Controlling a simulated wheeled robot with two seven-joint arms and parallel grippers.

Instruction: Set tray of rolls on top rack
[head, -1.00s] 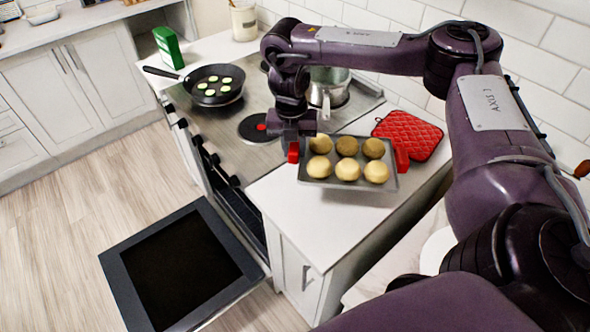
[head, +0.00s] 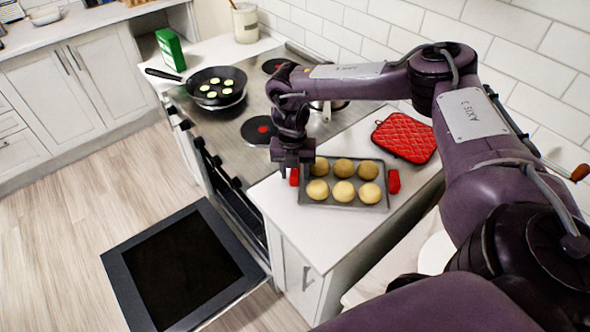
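The grey metal tray (head: 345,205) appears to rest on the white counter right of the stove, with two red end handles. Several round rolls (head: 343,191) sit on it in two rows. My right gripper (head: 293,174) points down at the tray's left end. Its fingers look spread on either side of the left red handle (head: 294,177), apparently open; contact is hard to judge. The right red handle (head: 393,181) is free. The oven door (head: 180,265) is folded down open; the racks inside are hidden from this angle. My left gripper is out of view.
A red quilted pot holder (head: 405,137) lies behind the tray. A black pan (head: 216,88) with green slices sits on the stove. A pot (head: 328,106) is partly hidden behind my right arm. A green box (head: 170,50) stands left of the stove. Floor left of the oven door is clear.

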